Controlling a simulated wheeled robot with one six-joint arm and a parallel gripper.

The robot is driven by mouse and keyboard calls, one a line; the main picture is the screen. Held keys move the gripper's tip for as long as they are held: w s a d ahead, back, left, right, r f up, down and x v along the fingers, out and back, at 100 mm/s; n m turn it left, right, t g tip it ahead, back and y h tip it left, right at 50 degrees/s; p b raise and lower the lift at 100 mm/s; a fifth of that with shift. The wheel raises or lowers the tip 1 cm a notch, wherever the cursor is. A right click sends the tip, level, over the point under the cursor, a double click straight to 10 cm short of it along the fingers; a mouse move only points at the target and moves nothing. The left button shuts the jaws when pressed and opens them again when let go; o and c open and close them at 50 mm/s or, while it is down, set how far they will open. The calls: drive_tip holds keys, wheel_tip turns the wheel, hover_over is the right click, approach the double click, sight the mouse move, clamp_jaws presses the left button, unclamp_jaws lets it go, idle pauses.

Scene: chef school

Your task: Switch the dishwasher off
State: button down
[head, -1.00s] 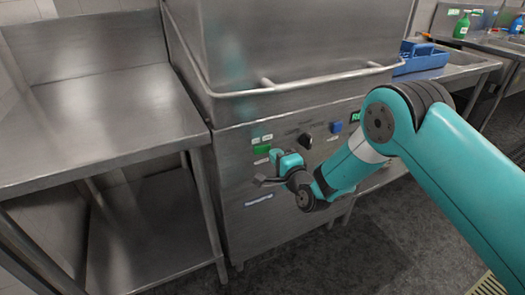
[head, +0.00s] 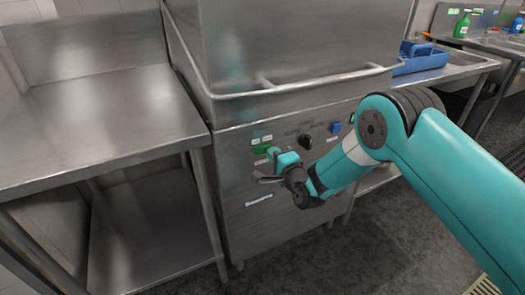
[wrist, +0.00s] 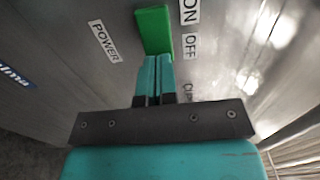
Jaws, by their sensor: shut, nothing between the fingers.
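The dishwasher (head: 240,170) is a large steel hood machine with a handle bar across its front. On its front panel is a green power switch (head: 262,149), which shows larger in the wrist view (wrist: 154,30), with a POWER label (wrist: 104,41) on one side and ON and OFF labels on the other. My gripper (head: 270,152) is at the panel just below the green switch. In the wrist view its shut teal fingers (wrist: 154,62) reach the switch's lower end. I cannot tell whether they touch it.
A black knob (head: 305,141) and a blue switch (head: 335,127) sit right of the green switch. A steel table (head: 100,120) stands at the left. A blue rack (head: 412,62) lies on the counter at the right. Grey floor is free in front.

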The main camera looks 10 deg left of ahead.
drive_tip(key=shift+w+a, duration=0.15)
drive_tip(key=shift+w, duration=0.1)
idle(0.3)
drive_tip(key=b+v, duration=0.8)
drive_tip(key=b, duration=0.1)
idle(1.0)
